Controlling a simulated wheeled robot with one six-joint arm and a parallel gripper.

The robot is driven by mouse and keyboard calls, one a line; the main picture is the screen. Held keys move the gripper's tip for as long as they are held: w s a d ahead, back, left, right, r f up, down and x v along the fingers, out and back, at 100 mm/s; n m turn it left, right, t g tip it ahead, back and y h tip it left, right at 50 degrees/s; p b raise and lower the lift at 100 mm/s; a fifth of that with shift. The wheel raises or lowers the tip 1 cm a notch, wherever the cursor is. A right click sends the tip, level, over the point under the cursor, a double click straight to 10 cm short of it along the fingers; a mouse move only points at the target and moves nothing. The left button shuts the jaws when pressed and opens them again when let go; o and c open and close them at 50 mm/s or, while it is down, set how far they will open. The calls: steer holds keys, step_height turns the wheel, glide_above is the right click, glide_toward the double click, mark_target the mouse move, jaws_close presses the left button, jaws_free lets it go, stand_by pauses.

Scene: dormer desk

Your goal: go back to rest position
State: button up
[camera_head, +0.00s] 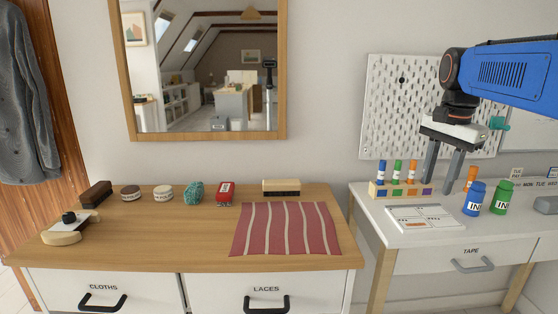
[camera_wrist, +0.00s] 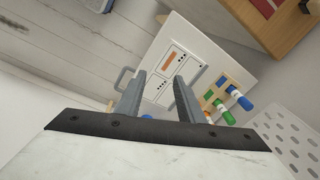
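My gripper (camera_head: 439,180) hangs fingers-down above the white desk (camera_head: 372,208) at the right, in front of the pegboard (camera_head: 385,110). Its two grey fingers are apart, with nothing between them. In the wrist view, my gripper (camera_wrist: 158,80) also shows spread fingers and an empty gap. A white sheet with printed boxes (camera_head: 425,220) lies on the desk below. A holder with blue, green and orange markers (camera_head: 400,190) stands to the left of the fingers.
The wooden dresser (camera_head: 190,240) at left bears a striped cloth (camera_head: 286,229), a red tin (camera_head: 225,193) and brushes. A mirror (camera_head: 205,70) hangs above.

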steer(key=s+a+f+n+t, duration=0.1)
steer(key=s+a+f+n, duration=0.2)
steer(key=s+f, duration=0.4)
steer(key=s+a+f+n+t, duration=0.1)
steer(key=s+a+f+n, duration=0.2)
steer(key=s+f+n, duration=0.2)
steer(key=s+a+f+n+t, duration=0.1)
steer(key=s+a+f+n, duration=0.2)
steer(key=s+f, duration=0.6)
steer(key=shift+s+a+f+n+t, duration=0.15)
steer(key=shift+s+a+n+t, duration=0.15)
steer(key=shift+s+n, duration=0.45)
